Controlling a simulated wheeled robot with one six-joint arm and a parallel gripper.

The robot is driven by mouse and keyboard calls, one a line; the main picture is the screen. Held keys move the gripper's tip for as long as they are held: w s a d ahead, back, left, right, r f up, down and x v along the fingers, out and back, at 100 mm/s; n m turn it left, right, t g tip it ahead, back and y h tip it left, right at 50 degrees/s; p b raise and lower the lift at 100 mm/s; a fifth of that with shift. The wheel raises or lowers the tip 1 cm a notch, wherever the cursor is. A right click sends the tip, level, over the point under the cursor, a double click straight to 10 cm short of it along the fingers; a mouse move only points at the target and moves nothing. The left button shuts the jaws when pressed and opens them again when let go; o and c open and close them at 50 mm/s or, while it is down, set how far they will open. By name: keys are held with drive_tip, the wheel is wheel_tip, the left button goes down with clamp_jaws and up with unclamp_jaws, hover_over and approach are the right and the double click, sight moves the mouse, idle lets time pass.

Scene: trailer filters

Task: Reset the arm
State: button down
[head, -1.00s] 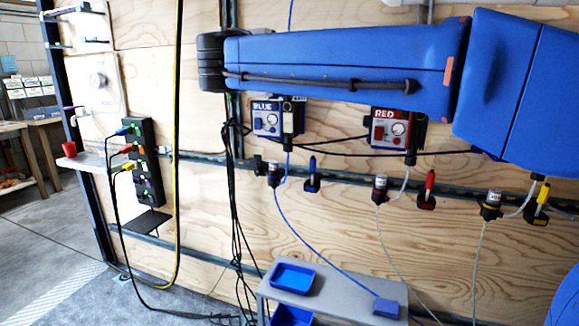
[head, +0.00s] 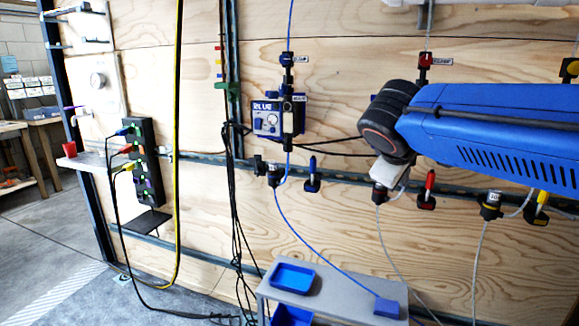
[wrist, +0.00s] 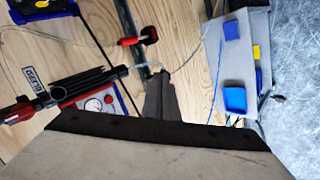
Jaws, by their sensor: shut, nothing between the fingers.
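My blue arm (head: 490,135) reaches in from the right in the head view, its dark rounded joint in front of the plywood wall. A pale part of my wrist hangs below that joint. In the wrist view my gripper (wrist: 159,97) shows as dark fingers close together, with nothing seen between them. A filter unit with a gauge (wrist: 95,105) and a black and red fitting (wrist: 85,85) lie to its left in that view. I cannot tell how far they are from the fingers. In the head view my arm hides the red filter box.
The blue filter box (head: 278,118) is on the wall left of my arm. A red-handled valve (head: 428,190) hangs just below the arm. A grey bench (head: 335,290) with a blue tray (head: 293,277) stands below. Black cables and a yellow hose (head: 177,140) hang at left.

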drive_tip(key=s+d+f+m+g+y, duration=0.1)
drive_tip(key=s+f+m, duration=0.3)
drive_tip(key=s+f, duration=0.7)
drive_tip(key=s+d+f+m+g+y, duration=0.2)
drive_tip(key=s+f+m+y, duration=0.2)
drive_tip(key=s+f, duration=0.7)
drive_tip(key=shift+s+d+f+g, duration=0.2)
drive_tip(key=shift+s+f+g, duration=0.1)
drive_tip(key=shift+s+f, duration=0.15)
